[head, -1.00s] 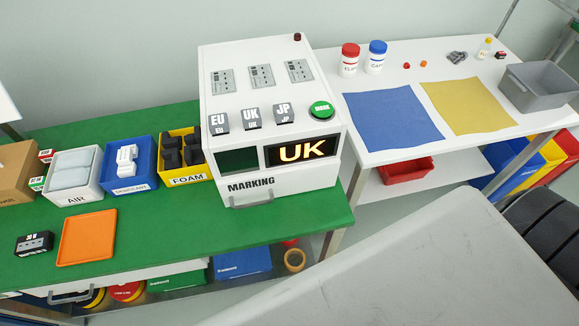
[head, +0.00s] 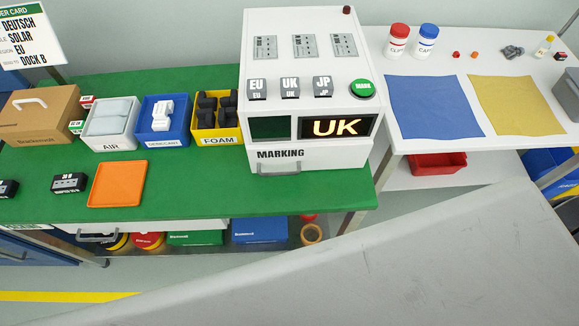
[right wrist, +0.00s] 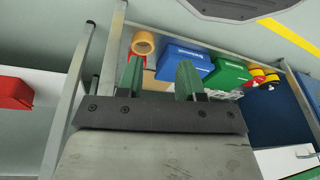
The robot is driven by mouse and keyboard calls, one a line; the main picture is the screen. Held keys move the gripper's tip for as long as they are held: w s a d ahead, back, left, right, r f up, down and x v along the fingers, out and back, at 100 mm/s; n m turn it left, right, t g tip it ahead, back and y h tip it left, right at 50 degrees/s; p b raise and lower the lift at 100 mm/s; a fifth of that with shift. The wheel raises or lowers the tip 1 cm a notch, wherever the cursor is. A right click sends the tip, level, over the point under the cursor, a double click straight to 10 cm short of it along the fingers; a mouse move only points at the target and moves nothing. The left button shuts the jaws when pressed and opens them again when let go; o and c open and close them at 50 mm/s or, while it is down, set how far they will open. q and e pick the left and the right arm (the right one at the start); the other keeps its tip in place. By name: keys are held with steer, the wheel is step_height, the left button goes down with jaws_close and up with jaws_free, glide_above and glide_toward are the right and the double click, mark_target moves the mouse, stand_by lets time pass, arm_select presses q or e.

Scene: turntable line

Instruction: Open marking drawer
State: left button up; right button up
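The white marking machine (head: 308,90) stands on the green table, with three buttons marked EU, UK and JP, a green MARK button (head: 362,90) and a display (head: 337,127) reading UK. The marking drawer (head: 330,157) is at its base, flush with the front, with a grey handle (head: 278,170). My right gripper (right wrist: 160,80) shows in the right wrist view with its two green fingers apart and nothing between them. It is away from the drawer, with the under-table shelf in the background. My left gripper is not in view.
Bins of air packs (head: 111,122), desiccant (head: 163,120) and foam (head: 217,117) stand left of the machine. An orange tray (head: 117,184) and black devices (head: 69,182) lie in front. A white table (head: 430,142) with blue and yellow mats is at right. My grey body part covers the lower right.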

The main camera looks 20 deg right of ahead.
steer(key=w+a+r+m+t+y, duration=0.1)
steer(key=w+a+r+m+t, duration=0.15)
steer(key=w+r, duration=0.2)
steer(key=w+a+r+m+t, duration=0.1)
steer(key=w+a+r+m, duration=0.15)
steer(key=w, duration=0.35)
steer(key=m+t+b, duration=0.1)
steer(key=m+t, duration=0.8)
steer(key=m, duration=0.3)
glide_toward(279, 173)
steer(key=shift+y, duration=0.3)
steer(key=x, duration=0.7)
steer(key=p+x, duration=0.1)
steer(key=x, duration=0.2)
steer(key=shift+w+d+f, duration=0.1)
steer(key=shift+d+f, duration=0.05)
steer(key=shift+f, duration=0.2)
steer(key=shift+c, duration=0.5)
jaws_close()
